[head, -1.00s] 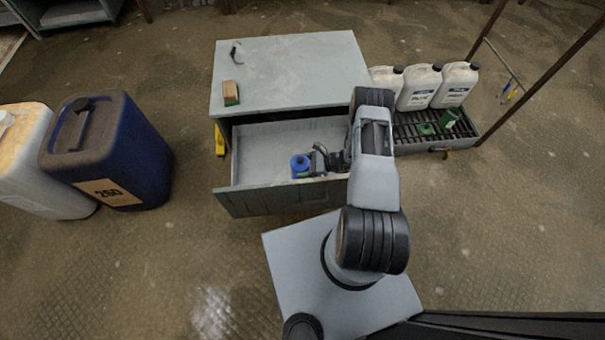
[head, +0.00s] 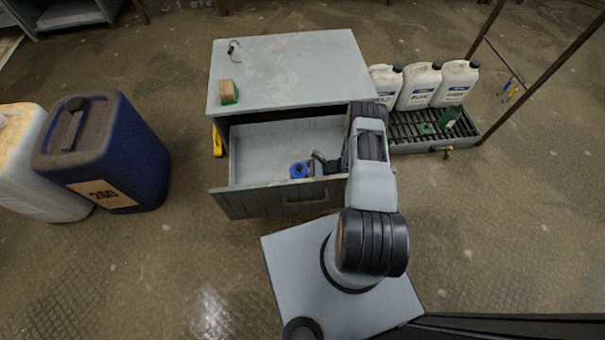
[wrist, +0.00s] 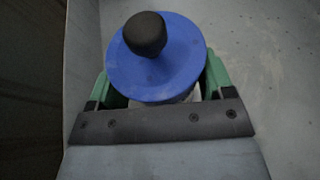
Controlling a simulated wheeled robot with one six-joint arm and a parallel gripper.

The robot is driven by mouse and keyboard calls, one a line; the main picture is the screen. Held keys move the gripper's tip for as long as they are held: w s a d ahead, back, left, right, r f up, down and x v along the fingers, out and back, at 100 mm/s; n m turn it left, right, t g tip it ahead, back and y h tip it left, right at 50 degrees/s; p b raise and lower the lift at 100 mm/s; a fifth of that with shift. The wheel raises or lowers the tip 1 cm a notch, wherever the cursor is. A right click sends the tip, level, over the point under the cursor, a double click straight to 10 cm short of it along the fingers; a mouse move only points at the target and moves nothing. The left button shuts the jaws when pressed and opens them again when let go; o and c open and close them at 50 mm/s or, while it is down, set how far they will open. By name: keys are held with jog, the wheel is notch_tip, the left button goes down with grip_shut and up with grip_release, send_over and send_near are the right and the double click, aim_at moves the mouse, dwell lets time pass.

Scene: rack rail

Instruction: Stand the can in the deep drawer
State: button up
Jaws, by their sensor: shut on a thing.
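The can (head: 298,170) has a blue top and shows inside the open deep drawer (head: 255,160), near its front panel. In the wrist view the can (wrist: 165,62) shows its round blue top and black cap. My gripper (head: 311,166) is around the can inside the drawer, and its green fingers sit on both sides of it in the wrist view (wrist: 160,85). The gripper is shut on the can. The can's lower body and base are hidden, so I cannot tell whether it touches the drawer floor.
The cabinet top (head: 290,65) carries a sponge-like block (head: 229,91) and a small dark hooked item (head: 232,48). White jugs (head: 419,86) stand on a grated tray (head: 405,128) at right. A blue drum (head: 105,150) stands at left. The drawer's left part is clear.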

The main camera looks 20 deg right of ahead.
jog(key=shift+f, duration=0.2)
jog(key=o, duration=1.3)
jog(key=shift+r, duration=0.1)
